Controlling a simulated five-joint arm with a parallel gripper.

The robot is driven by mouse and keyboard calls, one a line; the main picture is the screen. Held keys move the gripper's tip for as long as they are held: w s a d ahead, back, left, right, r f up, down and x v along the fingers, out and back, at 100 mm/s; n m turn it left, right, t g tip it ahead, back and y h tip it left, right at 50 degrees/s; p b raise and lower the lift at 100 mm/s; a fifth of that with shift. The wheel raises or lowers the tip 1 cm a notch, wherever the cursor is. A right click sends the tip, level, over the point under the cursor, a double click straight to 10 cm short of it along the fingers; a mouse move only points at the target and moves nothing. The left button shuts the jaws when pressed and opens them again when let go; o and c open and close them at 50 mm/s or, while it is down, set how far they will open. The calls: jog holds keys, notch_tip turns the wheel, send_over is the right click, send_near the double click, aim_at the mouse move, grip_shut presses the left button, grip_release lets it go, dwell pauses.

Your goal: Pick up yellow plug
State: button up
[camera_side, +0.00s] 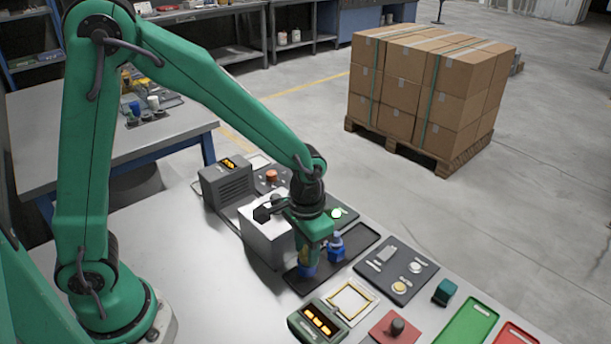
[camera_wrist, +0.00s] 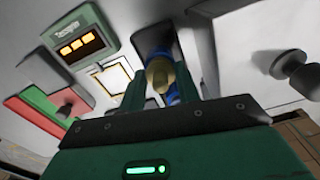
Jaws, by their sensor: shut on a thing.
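My gripper (camera_side: 308,262) points down over the dark tray (camera_side: 292,284) in the side view. In the wrist view its two green fingers (camera_wrist: 160,88) are shut on the yellow plug (camera_wrist: 159,74), whose rounded yellow end shows between them. Blue shows just beside and behind the yellow plug there. In the side view the fingers mostly hide the plug, and I cannot tell whether it touches the tray. A blue plug (camera_side: 336,249) stands upright on the tray, just right of my gripper.
A white box with a dark knob (camera_side: 266,240) stands close left of my gripper. A grey display unit (camera_side: 227,182) is behind it. In front are a green display unit (camera_side: 318,322), a dark panel (camera_side: 396,268), and green (camera_side: 468,325) and red (camera_side: 512,335) trays. The table's left part is clear.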

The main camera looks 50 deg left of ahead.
jog(key=shift+r, duration=0.8)
jog(key=s+d+r, duration=0.7)
jog(key=s, duration=0.1)
jog(key=shift+s+d, duration=0.35)
jog(key=shift+s, duration=0.05)
jog(key=shift+r, duration=0.25)
jog(key=shift+r, duration=1.45)
jog(key=shift+r, duration=0.3)
jog(key=shift+r, duration=0.35)
jog(key=shift+r, duration=0.2)
jog(key=shift+w, duration=0.1)
